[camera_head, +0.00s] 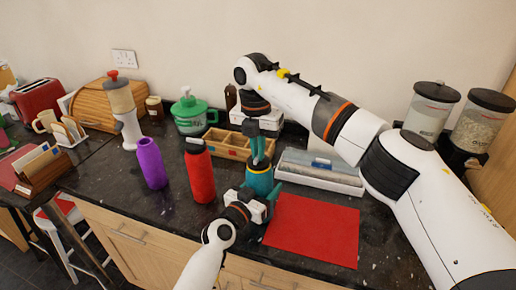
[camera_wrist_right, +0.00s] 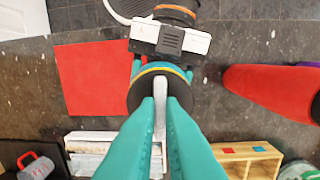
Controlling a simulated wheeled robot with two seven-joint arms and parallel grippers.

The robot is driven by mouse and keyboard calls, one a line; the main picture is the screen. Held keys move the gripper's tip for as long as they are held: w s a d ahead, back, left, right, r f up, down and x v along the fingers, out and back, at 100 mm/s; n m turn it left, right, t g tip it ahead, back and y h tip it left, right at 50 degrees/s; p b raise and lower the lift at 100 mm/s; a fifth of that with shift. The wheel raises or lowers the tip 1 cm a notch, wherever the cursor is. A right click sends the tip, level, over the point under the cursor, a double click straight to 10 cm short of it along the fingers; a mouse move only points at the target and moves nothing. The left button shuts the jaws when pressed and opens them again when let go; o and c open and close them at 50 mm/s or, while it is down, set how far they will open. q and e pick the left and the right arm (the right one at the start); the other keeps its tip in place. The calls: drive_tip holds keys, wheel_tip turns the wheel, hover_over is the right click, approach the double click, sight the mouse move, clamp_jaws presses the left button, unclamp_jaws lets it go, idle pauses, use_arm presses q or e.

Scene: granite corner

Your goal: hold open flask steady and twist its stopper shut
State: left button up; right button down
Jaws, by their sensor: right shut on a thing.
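The teal flask (camera_head: 259,181) with a yellow-orange band near its top stands upright on the dark granite counter. My left gripper (camera_head: 261,192) comes from the front with its teal fingers around the flask's body, one on each side. My right gripper (camera_head: 258,157) points down from above, over the flask's mouth. In the right wrist view its teal fingers (camera_wrist_right: 161,108) are closed on a narrow grey upright piece of the stopper (camera_wrist_right: 160,92). The stopper's dark round top sits over the flask; whether it is fully seated cannot be seen.
A red bottle (camera_head: 200,174) and a purple bottle (camera_head: 151,163) stand left of the flask. A red mat (camera_head: 314,230) lies to the right, bare. Behind are a wooden divided box (camera_head: 228,146), a white tray (camera_head: 318,175) and a green-lidded pot (camera_head: 190,117).

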drive_tip(key=n, duration=0.4)
drive_tip(key=shift+n, duration=0.4)
drive_tip(key=n, duration=0.8)
drive_tip(key=shift+n, duration=2.3)
drive_tip(key=c, duration=1.5)
unclamp_jaws()
drive_tip(key=shift+c, duration=0.2)
wheel_tip(320, 180, up, 12)
drive_tip(key=shift+a, duration=0.3)
drive_tip(key=shift+w, duration=0.1)
